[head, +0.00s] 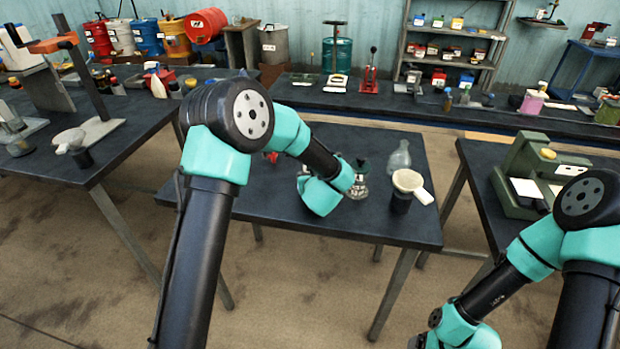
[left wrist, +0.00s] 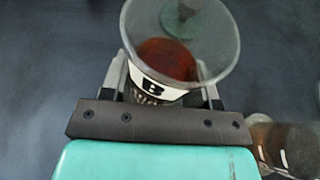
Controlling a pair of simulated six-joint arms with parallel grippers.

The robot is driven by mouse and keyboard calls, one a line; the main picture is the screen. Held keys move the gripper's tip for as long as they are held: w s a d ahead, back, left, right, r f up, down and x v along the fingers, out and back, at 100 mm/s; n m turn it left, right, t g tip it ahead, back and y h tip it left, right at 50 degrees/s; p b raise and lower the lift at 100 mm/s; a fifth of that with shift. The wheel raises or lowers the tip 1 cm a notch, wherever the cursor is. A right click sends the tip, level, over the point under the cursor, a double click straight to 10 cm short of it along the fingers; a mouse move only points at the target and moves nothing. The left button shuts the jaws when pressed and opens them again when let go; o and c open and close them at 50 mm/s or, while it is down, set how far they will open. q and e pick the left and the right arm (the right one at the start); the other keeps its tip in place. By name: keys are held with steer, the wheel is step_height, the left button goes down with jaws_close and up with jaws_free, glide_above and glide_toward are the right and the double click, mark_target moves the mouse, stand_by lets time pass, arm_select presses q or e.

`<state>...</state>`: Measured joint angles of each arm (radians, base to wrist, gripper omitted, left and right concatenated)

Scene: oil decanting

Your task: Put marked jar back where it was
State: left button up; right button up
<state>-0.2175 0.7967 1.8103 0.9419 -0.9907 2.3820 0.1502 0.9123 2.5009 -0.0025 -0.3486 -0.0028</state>
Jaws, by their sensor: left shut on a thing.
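In the left wrist view, a clear glass jar (left wrist: 187,62) with a white label reading "B" holds dark red-brown liquid. The left gripper (left wrist: 160,82) is shut around it, one finger on each side, and the jar's wide mouth faces the camera. In the head view my left arm reaches over the middle table, and its own links hide the gripper and most of what it holds. My right arm is at the lower right of the head view, away from the middle table; its fingers are not visible.
Another jar with brown contents (left wrist: 282,145) is close by at the lower right of the left wrist view. On the middle table (head: 270,205) stand a glass vessel (head: 359,181), a clear flask (head: 398,157) and a white funnel (head: 408,181) on a dark holder. A green machine (head: 530,165) stands right.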

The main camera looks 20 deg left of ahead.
arm_select(q)
steer(key=shift+f, duration=0.2)
steer(key=o, duration=1)
steer(key=shift+r, duration=0.15)
steer(key=v, duration=1.2)
